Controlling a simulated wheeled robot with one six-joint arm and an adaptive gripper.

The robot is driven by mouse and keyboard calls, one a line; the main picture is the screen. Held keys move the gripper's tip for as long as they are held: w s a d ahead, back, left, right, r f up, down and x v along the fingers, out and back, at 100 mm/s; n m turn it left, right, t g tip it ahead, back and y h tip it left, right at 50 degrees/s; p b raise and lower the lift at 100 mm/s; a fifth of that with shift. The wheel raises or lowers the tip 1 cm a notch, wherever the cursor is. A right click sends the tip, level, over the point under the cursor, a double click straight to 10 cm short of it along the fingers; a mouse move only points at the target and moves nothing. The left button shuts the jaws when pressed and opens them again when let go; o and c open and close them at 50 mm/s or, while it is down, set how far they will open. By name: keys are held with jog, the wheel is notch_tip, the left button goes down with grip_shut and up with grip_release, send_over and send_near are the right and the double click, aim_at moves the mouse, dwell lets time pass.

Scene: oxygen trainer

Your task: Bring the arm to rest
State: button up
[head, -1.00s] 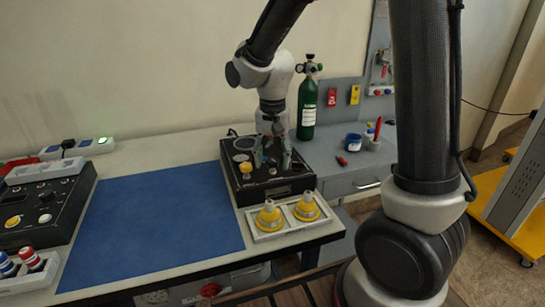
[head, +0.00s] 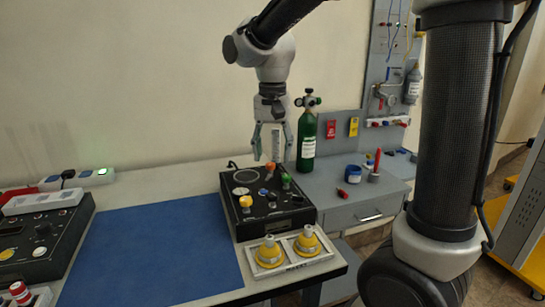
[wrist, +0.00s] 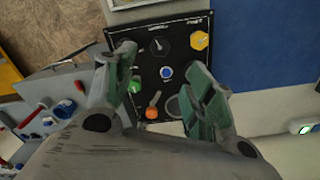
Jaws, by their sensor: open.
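My gripper (head: 271,150) hangs pointing down above the black control panel (head: 247,225), with its fingers apart and nothing between them. The panel carries a yellow knob (head: 245,201), a green knob (head: 286,178), an orange knob (head: 270,167) and a blue button (head: 262,191). In the wrist view my open gripper (wrist: 173,75) has green-grey fingers at both sides of the panel (wrist: 185,28). The blue button (wrist: 166,72) shows between them, and the orange knob (wrist: 152,113) lies below it.
A green oxygen cylinder (head: 307,140) stands close to the right of my gripper. A tray (head: 326,257) with two yellow cones is at the panel's front. The blue mat (head: 160,255) is bare. Another black panel (head: 45,240) is at the left.

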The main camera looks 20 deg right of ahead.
dwell(0.3)
jog(key=s+d+r+n+t, duration=0.1)
jog(key=s+d+n+t, duration=0.1)
jog(key=s+d, duration=0.5)
jog(key=s+d+r+n+t, duration=0.1)
jog(key=s+d+n+t, duration=0.1)
jog(key=s+d, duration=0.6)
jog(key=s+n, duration=0.1)
jog(key=s, duration=0.3)
jog(key=shift+r, duration=0.3)
jog(key=shift+s+a, duration=0.1)
